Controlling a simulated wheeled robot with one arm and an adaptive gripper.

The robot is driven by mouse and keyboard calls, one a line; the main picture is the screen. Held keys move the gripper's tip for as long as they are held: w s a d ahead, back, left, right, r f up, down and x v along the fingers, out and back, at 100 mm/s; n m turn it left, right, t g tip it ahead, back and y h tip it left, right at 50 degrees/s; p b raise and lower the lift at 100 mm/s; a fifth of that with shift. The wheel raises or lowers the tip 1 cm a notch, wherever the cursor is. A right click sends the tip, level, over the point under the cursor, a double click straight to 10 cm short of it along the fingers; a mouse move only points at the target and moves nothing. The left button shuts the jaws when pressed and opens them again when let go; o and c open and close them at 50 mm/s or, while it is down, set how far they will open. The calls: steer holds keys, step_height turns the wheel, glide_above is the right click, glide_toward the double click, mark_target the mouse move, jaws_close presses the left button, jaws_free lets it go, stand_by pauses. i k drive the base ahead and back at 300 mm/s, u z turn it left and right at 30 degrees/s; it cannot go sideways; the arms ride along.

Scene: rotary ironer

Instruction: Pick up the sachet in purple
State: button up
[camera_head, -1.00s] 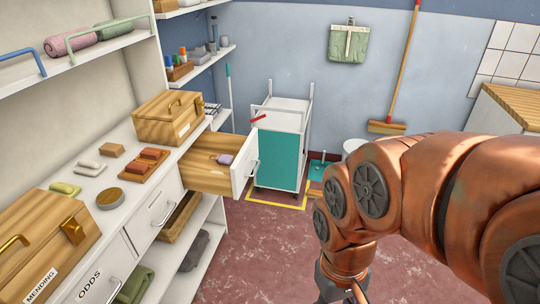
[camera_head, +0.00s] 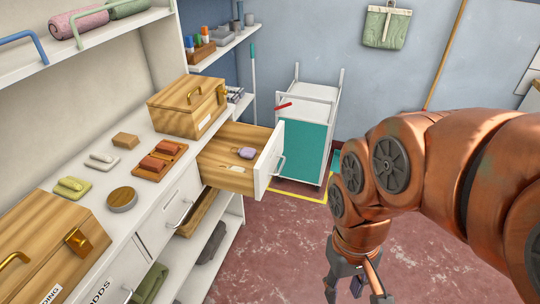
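The purple sachet (camera_head: 246,153) is a small rounded thing lying inside the open wooden drawer (camera_head: 220,176), near its white front. A pale label or card lies beside it in the drawer. My gripper (camera_head: 357,290) hangs at the bottom of the picture, right of the drawer and well apart from it. Its fingers are spread apart, and nothing shows between them. The fingertips are partly cut off by the lower edge.
The white counter (camera_head: 112,228) holds wooden boxes (camera_head: 188,105), soap-like bars and a round tin (camera_head: 122,199). A teal and white cart (camera_head: 303,140) stands behind the drawer. The reddish floor (camera_head: 285,235) between drawer and gripper is clear.

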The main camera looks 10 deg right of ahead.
mark_target(245, 153)
steer(key=u, duration=0.4)
steer(key=k, duration=0.2)
steer(key=z, duration=0.7)
steer(key=i, duration=0.7)
steer(key=u, duration=1.15)
steer(key=i, duration=0.55)
steer(key=u, duration=0.6)
